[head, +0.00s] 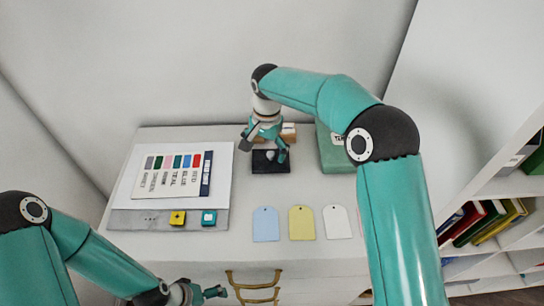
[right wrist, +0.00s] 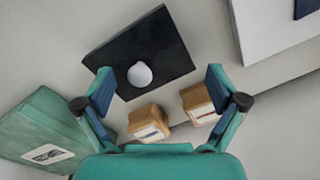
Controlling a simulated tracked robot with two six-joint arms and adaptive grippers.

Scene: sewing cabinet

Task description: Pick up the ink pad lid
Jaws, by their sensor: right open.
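The ink pad lid, a flat black square with a round white knob, lies on the cabinet top; it is in the right wrist view (right wrist: 165,50) and, partly hidden by my gripper, in the head view (head: 268,166). My right gripper (head: 264,151) is open above it. In the right wrist view its fingertips (right wrist: 160,78) are spread to either side of the knob (right wrist: 140,74), with nothing between them gripped. I cannot tell how high they are above it. My left gripper (head: 212,292) is low at the front, near the drawer handles; its jaw state is unclear.
Two wooden stamps (right wrist: 150,122) (right wrist: 199,104) stand close to the lid. A green box (head: 332,152) is to its right, a white chart board (head: 218,165) to its left. Blue (head: 265,225), yellow (head: 301,223) and white (head: 337,222) tags lie in front.

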